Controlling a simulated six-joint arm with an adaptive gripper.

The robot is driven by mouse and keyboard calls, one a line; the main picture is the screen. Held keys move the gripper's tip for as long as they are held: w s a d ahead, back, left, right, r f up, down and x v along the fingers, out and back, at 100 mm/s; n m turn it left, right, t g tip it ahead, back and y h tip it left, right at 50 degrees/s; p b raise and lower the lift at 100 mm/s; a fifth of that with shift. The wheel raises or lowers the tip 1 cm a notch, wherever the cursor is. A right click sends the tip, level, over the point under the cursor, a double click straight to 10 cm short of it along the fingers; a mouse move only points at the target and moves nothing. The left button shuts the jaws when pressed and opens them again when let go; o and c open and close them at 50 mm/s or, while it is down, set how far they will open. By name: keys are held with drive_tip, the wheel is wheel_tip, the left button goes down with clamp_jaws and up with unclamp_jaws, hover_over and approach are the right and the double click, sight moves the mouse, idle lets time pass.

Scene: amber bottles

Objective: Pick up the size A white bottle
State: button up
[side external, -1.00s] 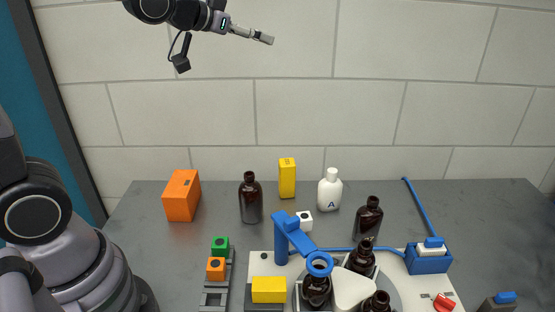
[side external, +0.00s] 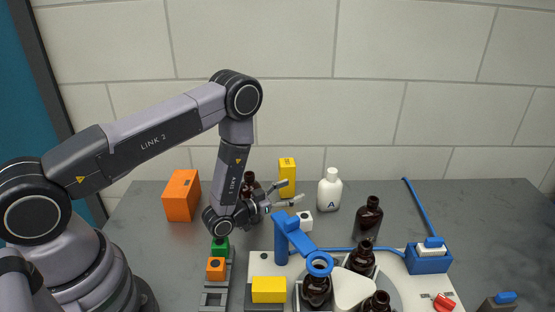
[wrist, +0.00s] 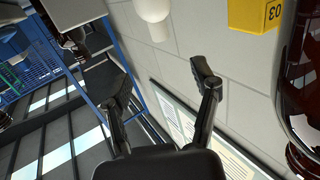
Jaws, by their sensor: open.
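The white bottle marked A (side external: 330,191) stands upright on the grey table near the wall. In the wrist view the white bottle (wrist: 153,10) is cut off by the top edge, its cap end pointing down between the fingertips' directions. My gripper (side external: 292,193) is level with the bottle, to its left, with its fingers spread towards it and a gap between them. In the wrist view my gripper (wrist: 162,80) is open and empty.
A yellow box (side external: 287,172) stands close behind my gripper. A brown bottle (side external: 249,181) is partly hidden behind it; another brown bottle (side external: 368,217) stands right of the white one. A blue post (side external: 281,238), a white cube (side external: 305,223) and more bottles are in front.

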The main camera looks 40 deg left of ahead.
sight(328, 176)
drive_tip(key=x, duration=0.2)
drive_tip(key=f+x, duration=0.1)
drive_tip(key=x, duration=0.5)
drive_tip(key=shift+w+f, duration=0.1)
drive_tip(key=shift+f, duration=0.1)
drive_tip(key=x, duration=0.2)
drive_tip(key=r+x, duration=0.1)
drive_tip(key=x, duration=0.1)
drive_tip(key=shift+w+d, duration=0.1)
drive_tip(key=shift+w, duration=0.3)
drive_tip(key=shift+w+d, duration=0.1)
drive_tip(key=shift+w, duration=0.3)
clamp_jaws()
